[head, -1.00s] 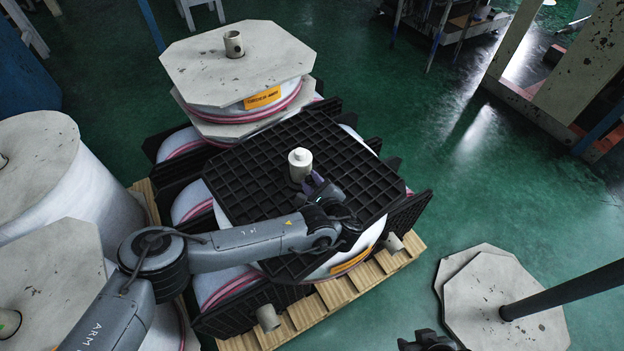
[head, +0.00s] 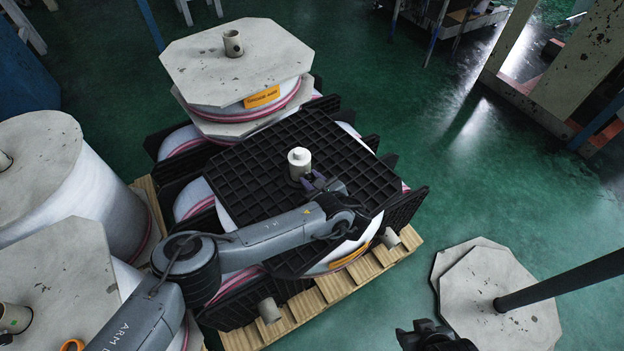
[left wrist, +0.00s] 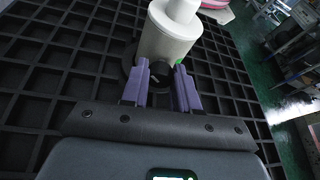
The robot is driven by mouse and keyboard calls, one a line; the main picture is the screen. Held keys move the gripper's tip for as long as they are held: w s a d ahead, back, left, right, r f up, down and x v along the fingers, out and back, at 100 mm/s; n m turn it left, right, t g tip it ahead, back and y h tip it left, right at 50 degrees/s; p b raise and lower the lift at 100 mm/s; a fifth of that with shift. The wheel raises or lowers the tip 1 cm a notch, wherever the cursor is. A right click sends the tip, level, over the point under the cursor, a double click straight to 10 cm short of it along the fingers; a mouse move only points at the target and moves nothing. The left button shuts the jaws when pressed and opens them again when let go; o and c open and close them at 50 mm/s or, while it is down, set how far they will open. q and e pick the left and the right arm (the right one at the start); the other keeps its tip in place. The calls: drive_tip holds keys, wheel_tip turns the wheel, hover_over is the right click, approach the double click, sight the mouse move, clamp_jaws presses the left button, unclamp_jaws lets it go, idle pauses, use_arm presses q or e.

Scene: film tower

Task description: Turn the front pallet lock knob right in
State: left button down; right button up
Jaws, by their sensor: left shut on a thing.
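The front pallet lock knob (head: 299,160) is a pale, stepped cylinder standing upright at the middle of a black grid pallet (head: 255,165). In the left wrist view the knob (left wrist: 168,38) rises from a dark round base (left wrist: 170,82). The exact contact is partly hidden behind the fingers. My right gripper (head: 432,338) is dark and cut off at the bottom edge, away from the knob; its jaws do not show clearly.
Behind the pallet stands a film stack with a grey octagonal board (head: 235,65) and core stub. Big white film rolls (head: 75,185) crowd the left. The load sits on a wooden pallet (head: 340,285). Grey boards (head: 480,265) lie on the right floor. Green floor is clear between.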

use_arm(q)
drive_tip(key=shift+f, duration=0.1)
drive_tip(key=c, duration=0.8)
unclamp_jaws()
drive_tip(key=shift+c, duration=0.2)
drive_tip(key=shift+s+d+r, duration=0.25)
drive_tip(key=shift+s, duration=0.05)
drive_tip(key=p+v, duration=0.3)
drive_tip(key=v, duration=0.7)
drive_tip(key=shift+p, duration=0.3)
